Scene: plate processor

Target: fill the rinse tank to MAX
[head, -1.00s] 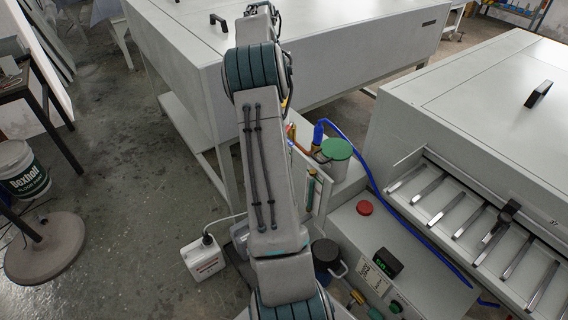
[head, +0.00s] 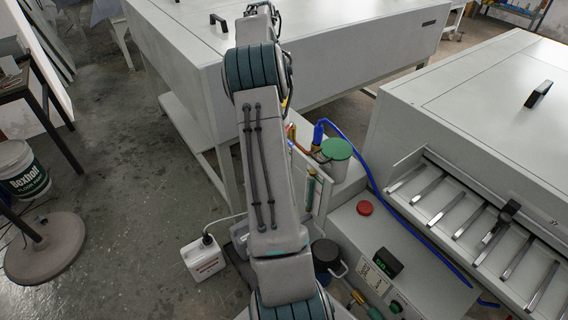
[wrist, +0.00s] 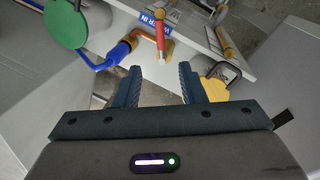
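In the wrist view my gripper (wrist: 159,75) is open, with nothing between its fingers. Beyond the fingertips is a red-handled valve (wrist: 160,32) beside a "WATER IN" label (wrist: 151,14). A copper pipe (wrist: 130,37) joins a blue hose fitting (wrist: 118,52) to its left. The green lid (wrist: 66,22) is at upper left. In the head view, the green-lidded container (head: 337,150) stands beside an upright tube (head: 311,188). My arm hides the gripper there. I cannot tell the tank level or MAX mark.
A dark blue jug (head: 326,258) is low beside my arm.

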